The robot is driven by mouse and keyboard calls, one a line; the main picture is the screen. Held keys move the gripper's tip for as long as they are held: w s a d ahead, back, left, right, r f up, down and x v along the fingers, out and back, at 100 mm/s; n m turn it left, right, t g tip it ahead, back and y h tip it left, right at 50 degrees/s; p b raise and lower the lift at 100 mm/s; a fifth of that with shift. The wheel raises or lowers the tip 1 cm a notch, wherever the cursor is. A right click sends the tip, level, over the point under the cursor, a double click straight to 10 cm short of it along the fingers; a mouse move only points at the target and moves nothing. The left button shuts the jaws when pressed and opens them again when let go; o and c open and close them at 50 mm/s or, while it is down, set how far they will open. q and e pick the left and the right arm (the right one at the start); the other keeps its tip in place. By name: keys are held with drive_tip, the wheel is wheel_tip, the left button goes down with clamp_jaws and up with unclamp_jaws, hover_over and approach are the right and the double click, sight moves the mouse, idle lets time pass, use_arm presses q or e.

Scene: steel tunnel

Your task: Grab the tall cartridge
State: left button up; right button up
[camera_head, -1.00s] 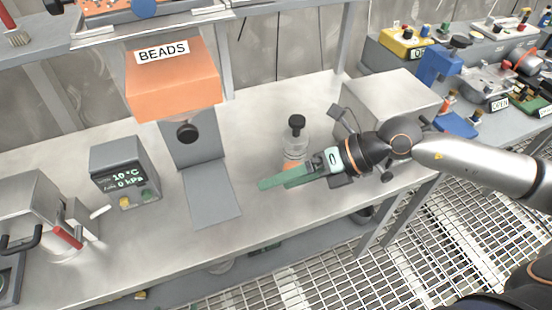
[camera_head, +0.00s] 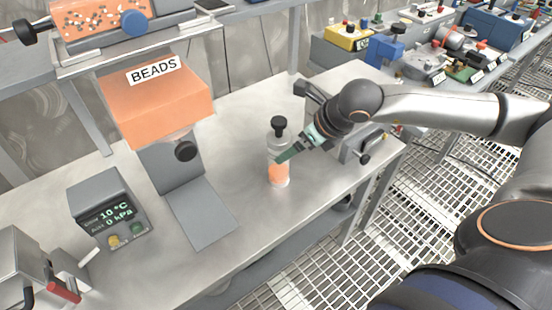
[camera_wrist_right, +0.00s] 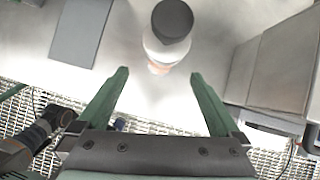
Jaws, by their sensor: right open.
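The tall cartridge (camera_head: 279,170) stands upright on the steel bench, a clear cylinder with a black knob on top and orange contents low down. In the right wrist view the cartridge (camera_wrist_right: 169,38) shows from above, just beyond the fingertips and centred between them. Whether a finger touches the cartridge cannot be told. My left gripper is not in view.
An orange BEADS dispenser (camera_head: 158,98) stands left of the cartridge, with a grey plate (camera_head: 200,215) below it. A display box (camera_head: 107,208) is further left. A grey box (camera_head: 362,140) sits close behind my right gripper. The bench front edge is near.

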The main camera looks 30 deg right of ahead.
drive_tip(key=shift+d+p+x, duration=0.15)
drive_tip(key=shift+p+x, duration=0.25)
drive_tip(key=shift+x, duration=2)
drive_tip(key=shift+d+p+x, duration=0.15)
drive_tip(key=shift+p+x, duration=0.2)
drive_tip(key=shift+x, duration=2.05)
drive_tip(key=shift+s, duration=0.1)
clamp_jaws()
